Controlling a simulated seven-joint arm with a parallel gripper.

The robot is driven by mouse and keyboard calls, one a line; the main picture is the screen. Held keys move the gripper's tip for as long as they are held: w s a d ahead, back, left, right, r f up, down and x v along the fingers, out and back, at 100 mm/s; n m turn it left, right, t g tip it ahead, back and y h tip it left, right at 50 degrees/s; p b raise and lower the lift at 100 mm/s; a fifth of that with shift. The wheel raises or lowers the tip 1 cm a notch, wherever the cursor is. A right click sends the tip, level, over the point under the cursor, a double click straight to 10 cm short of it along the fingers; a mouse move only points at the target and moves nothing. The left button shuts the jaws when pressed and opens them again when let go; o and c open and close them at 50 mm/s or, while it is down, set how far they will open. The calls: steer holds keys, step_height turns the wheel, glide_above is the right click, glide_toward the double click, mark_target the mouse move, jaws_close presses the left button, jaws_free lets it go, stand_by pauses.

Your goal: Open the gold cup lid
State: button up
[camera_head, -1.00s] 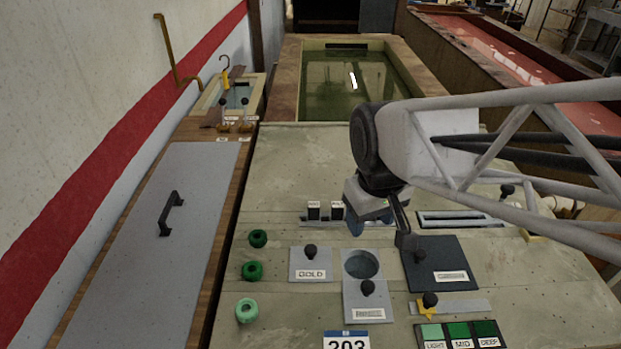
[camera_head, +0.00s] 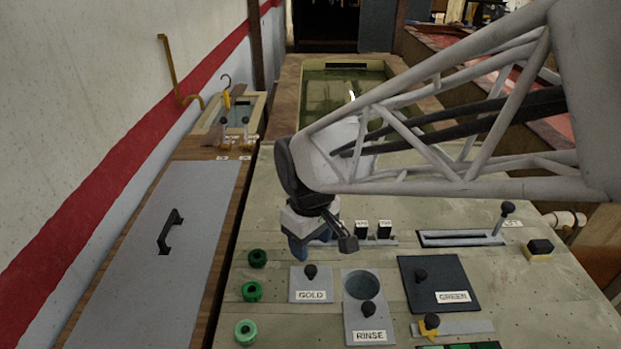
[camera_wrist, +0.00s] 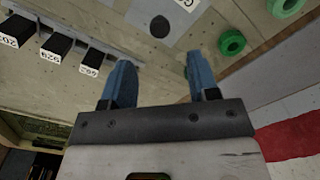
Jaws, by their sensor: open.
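The gold cup lid (camera_head: 310,287) is a light grey square plate with a black ball knob and a label reading GOLD. It lies flat on the panel, closed. In the wrist view the lid (camera_wrist: 178,14) shows at the top, with its knob beyond the fingertips. My gripper (camera_head: 298,252) has blue fingers and hangs above the panel, just behind the lid and apart from it. In the wrist view my gripper (camera_wrist: 155,65) is open, with nothing between the fingers.
Right of the gold lid are an open round well with the RINSE plate (camera_head: 369,325) and a dark GREEN lid (camera_head: 440,284). Several green rings (camera_head: 251,291) lie to the left. Black labelled blocks (camera_head: 384,229) stand on a rail behind. A slider (camera_head: 462,238) is further right.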

mark_target(311, 269)
steer(key=shift+f, duration=0.2)
steer(key=shift+f, duration=3.7)
steer(key=shift+c, duration=0.5)
jaws_close()
